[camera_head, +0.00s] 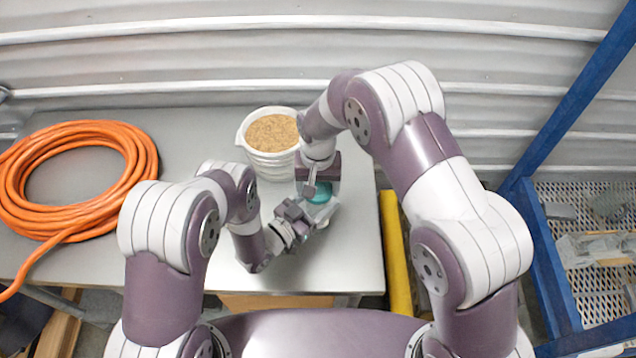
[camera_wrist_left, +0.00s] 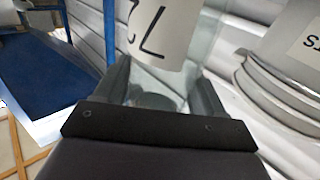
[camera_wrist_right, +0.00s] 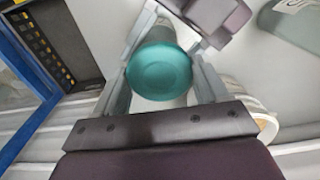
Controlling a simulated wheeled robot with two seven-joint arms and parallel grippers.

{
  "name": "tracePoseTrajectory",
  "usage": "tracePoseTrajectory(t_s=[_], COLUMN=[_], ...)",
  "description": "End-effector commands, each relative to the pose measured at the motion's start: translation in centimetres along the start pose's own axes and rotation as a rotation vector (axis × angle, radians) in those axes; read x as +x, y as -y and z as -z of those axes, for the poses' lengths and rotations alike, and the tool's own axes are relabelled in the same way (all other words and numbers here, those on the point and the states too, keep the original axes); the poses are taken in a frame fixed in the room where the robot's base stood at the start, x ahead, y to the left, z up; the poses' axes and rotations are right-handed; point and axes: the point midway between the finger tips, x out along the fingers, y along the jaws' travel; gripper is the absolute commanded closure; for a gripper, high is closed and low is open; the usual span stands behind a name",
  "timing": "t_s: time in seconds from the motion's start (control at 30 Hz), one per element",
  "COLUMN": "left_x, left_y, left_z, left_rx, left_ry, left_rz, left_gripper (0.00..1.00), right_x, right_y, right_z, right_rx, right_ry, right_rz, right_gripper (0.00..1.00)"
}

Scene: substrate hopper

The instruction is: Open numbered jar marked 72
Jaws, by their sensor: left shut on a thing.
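My right gripper (camera_wrist_right: 160,75) points down from above with a finger on each side of the lid. Whether those fingers press on it is unclear.
A white tub of brown grains (camera_head: 272,150) stands just behind and left of the jar. An orange hose coil (camera_head: 140,165) lies on the left. A grey-green labelled container (camera_wrist_right: 295,22) is partly in view. A blue frame (camera_head: 550,240) stands right, past the table edge.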

Motion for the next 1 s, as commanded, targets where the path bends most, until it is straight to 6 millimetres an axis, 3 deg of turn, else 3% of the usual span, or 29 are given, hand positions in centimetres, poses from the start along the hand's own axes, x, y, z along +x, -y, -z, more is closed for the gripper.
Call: tracePoseTrajectory(t_s=[0.03, 0.07, 0.1, 0.2, 0.47, 1.0], left_x=[0.01, 0.01, 0.0, 0.0, -0.02, -0.01], left_y=[0.04, 0.04, 0.04, 0.05, 0.06, 0.04], left_z=[0.04, 0.04, 0.04, 0.04, 0.03, 0.03], left_rx=[0.0, 0.0, 0.0, 0.0, -0.001, 0.0], left_ry=[-0.001, -0.001, -0.001, -0.001, -0.001, -0.001], left_rz=[0.001, 0.001, 0.001, 0.001, 0.002, 0.001], left_gripper=[1.0, 1.0, 1.0, 1.0, 1.0, 1.0], right_x=[-0.01, -0.01, -0.01, -0.02, -0.03, -0.03], right_y=[-0.03, -0.03, -0.03, -0.04, -0.05, -0.05], right_z=[0.0, 0.0, 0.0, 0.0, 0.01, 0.0], right_rx=[0.0, 0.0, 0.0, -0.042, -0.517, -0.509], right_ry=[0.0, 0.0, 0.0, 0.001, 0.002, 0.002], right_rz=[0.0, 0.0, 0.0, -0.001, -0.001, -0.002], right_gripper=[0.52, 0.62, 0.64, 0.64, 0.64, 0.64])
